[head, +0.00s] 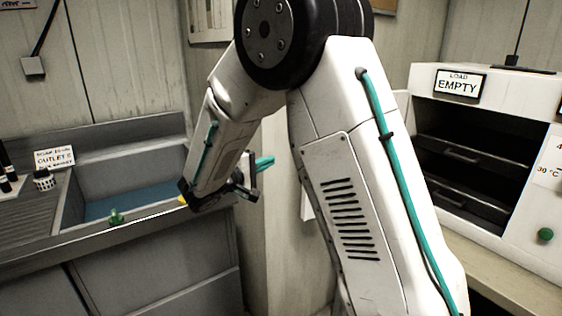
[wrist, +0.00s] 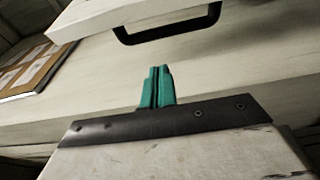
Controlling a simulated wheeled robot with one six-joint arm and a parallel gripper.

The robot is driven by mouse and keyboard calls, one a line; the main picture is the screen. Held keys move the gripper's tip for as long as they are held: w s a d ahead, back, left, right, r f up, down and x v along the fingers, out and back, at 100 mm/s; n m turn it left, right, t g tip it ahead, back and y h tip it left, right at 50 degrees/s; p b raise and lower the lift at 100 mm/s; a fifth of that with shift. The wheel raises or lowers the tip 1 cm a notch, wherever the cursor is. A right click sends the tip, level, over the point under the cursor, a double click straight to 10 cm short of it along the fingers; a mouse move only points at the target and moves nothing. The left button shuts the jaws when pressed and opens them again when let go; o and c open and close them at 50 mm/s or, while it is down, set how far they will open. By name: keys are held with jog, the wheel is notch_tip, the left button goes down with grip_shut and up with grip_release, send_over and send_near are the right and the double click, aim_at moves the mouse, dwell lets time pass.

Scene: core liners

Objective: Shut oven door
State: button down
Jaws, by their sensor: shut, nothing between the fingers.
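The oven (head: 543,203) stands at the right in the head view. Its cavity is uncovered and shows dark shelves inside. My arm hides the area left of the opening, where a small white piece shows beside it; I cannot tell whether this is the door. In the wrist view, a white panel with a black bar handle (wrist: 168,30), apparently the oven door, crosses the top.
A grey sink (head: 115,175) with a green knob (head: 116,217) on its front edge is at the left. A sign and small bottles stand beside it. A pale bench (head: 490,275) runs under the oven. A board with papers (wrist: 32,72) shows left in the wrist view.

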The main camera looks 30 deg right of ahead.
jog(key=s+d, duration=0.2)
jog(key=d, duration=0.6)
jog(key=shift+d, duration=0.25)
